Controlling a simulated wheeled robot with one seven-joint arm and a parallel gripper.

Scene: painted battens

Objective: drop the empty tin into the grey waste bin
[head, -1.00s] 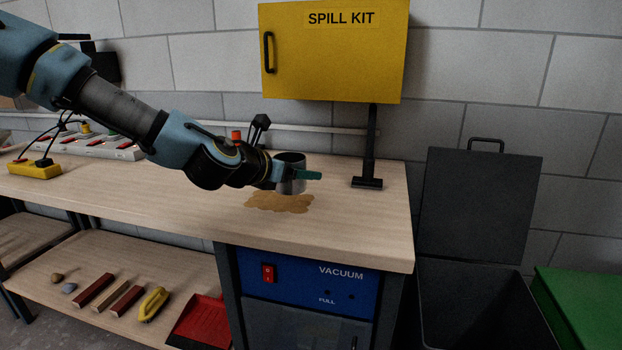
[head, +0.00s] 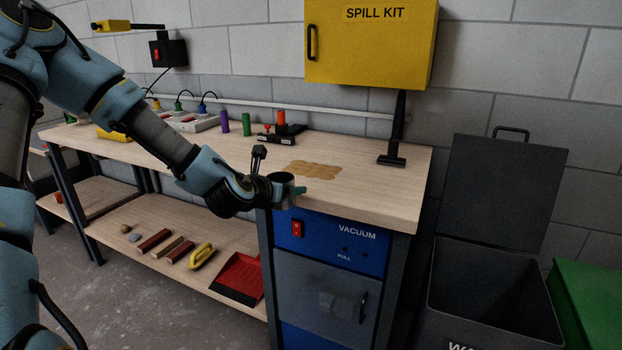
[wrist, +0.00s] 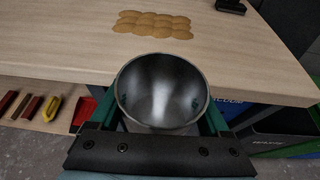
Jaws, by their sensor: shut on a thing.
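My gripper (head: 290,194) is shut on the tin (head: 283,179), a grey metal can with an open top. In the wrist view the tin (wrist: 161,92) is upright between the two green fingers, and its inside looks empty. The tin is held at the front edge of the workbench, near the blue vacuum cabinet. The grey waste bin (head: 440,303) stands on the floor to the right of the bench. Its lid (head: 502,193) is raised against the wall, and its mouth is open. My gripper is to the left of the bin, apart from it.
A brown patch (head: 312,169) lies on the bench top (head: 385,205) behind the tin. A green box (head: 590,300) stands right of the bin.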

